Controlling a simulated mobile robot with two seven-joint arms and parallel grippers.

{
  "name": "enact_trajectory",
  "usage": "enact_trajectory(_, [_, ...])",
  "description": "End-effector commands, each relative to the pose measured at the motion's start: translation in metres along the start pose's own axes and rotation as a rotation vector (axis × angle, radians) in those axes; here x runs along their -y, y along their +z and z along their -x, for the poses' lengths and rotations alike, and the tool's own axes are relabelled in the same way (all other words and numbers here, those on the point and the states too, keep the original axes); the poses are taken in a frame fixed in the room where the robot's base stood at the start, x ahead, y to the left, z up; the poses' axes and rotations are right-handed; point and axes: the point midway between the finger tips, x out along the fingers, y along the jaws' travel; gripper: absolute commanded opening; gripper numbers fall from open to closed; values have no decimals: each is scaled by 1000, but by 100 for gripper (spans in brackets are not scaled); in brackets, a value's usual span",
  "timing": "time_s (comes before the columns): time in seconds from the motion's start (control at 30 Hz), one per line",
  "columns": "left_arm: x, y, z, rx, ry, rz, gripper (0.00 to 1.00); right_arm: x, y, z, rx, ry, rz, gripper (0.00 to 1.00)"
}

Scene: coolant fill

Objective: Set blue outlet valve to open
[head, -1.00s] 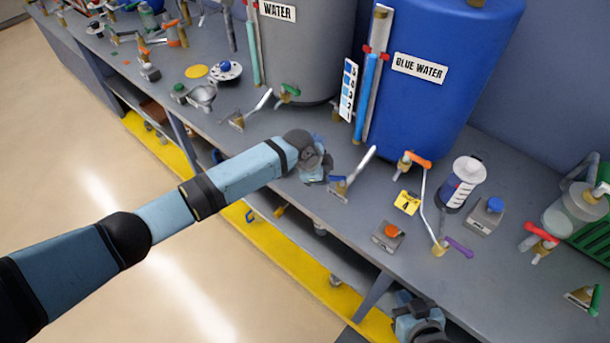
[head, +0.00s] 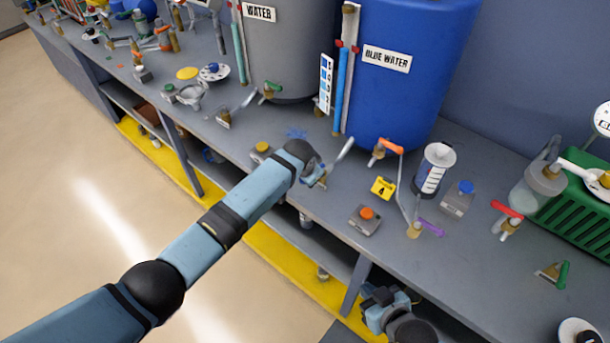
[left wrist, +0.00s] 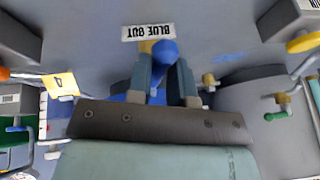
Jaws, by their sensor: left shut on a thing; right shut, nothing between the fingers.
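The BLUE OUT label (left wrist: 148,32) is upside down in the left wrist view. Beside it a round blue knob (left wrist: 165,50) shows at the fingertips of my left gripper (left wrist: 162,72), which is shut on the blue valve; more blue shows between the fingers. In the head view my left gripper (head: 316,174) is low at the bench's front edge, beside a pale lever (head: 342,152). My gripper hides most of the valve there, so the handle's angle cannot be told. My right gripper (head: 380,296) is shut and empty, below the bench's front edge.
The blue tank (head: 400,100) and grey tank (head: 285,60) stand behind. An orange-handled valve (head: 385,150), a yellow card (head: 383,188), an orange-button box (head: 365,218) and a purple-handled valve (head: 425,228) are to the right. A yellow-button box (head: 262,150) is to the left.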

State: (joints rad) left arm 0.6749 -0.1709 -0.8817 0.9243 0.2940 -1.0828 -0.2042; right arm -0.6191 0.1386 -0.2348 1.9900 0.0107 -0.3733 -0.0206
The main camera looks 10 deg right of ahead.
Motion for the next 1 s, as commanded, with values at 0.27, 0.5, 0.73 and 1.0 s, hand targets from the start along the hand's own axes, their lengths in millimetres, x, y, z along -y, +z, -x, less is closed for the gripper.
enact_trajectory(0.27, [-1, 0, 0, 24, -38, 99, 0, -6, -10, 5, -9, 13, 1, 0])
enact_trajectory(0.5, [-1, 0, -1, 30, -50, 126, 0, -6, -11, 5, -8, 13, 0, 0])
enact_trajectory(0.73, [-1, 0, -1, 30, -50, 129, 0, -4, -9, 5, -4, 11, -1, 0])
enact_trajectory(1.0, [-1, 0, -1, 29, -50, 128, 45, -4, -8, 5, -3, 10, -1, 0])
